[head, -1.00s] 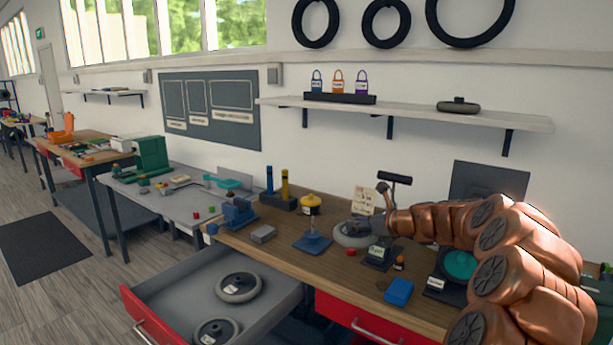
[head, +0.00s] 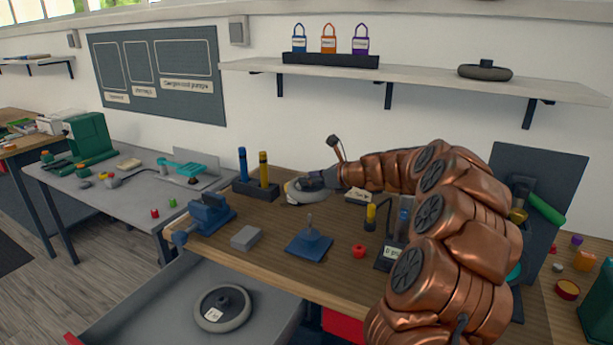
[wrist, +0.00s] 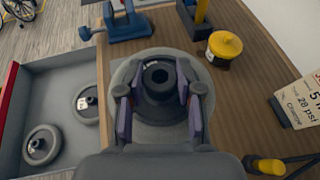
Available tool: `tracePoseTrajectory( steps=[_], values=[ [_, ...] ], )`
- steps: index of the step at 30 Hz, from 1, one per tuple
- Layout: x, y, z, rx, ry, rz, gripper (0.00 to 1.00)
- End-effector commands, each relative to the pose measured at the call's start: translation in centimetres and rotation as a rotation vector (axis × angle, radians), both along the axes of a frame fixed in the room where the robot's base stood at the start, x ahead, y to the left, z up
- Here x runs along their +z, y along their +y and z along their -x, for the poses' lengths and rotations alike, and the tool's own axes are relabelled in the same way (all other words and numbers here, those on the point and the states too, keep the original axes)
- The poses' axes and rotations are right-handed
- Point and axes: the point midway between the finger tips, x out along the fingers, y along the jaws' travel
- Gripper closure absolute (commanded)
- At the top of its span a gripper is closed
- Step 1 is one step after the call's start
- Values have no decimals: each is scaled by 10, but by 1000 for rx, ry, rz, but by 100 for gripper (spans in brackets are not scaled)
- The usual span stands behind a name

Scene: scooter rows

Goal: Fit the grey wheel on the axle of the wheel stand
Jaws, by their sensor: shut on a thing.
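My gripper (head: 306,182) is shut on the hub of the grey wheel (head: 304,197). The wheel is held flat, apparently above the bench. In the wrist view, both fingers (wrist: 160,100) close on the dark hub, and the grey wheel (wrist: 120,78) rings them. The wheel stand (head: 309,246) is a blue square base with a short upright axle (head: 310,222). In the head view the wheel shows above and behind the bare axle, apart from it. The stand is not visible in the wrist view.
A blue vise (head: 208,215) and grey block (head: 246,237) are left of the stand; a red piece (head: 359,251) is right. A yellow-capped pot (wrist: 225,46) stands near the wheel. The open drawer (wrist: 52,90) holds two other wheels (wrist: 40,145).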

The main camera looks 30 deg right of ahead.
Motion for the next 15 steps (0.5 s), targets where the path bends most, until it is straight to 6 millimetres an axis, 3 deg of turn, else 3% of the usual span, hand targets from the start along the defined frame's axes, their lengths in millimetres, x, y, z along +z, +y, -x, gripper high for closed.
tracePoseTrajectory(
  steps=[15],
  values=[
    [-37, 1, 0, 0, 0, 1, 100]
  ],
)
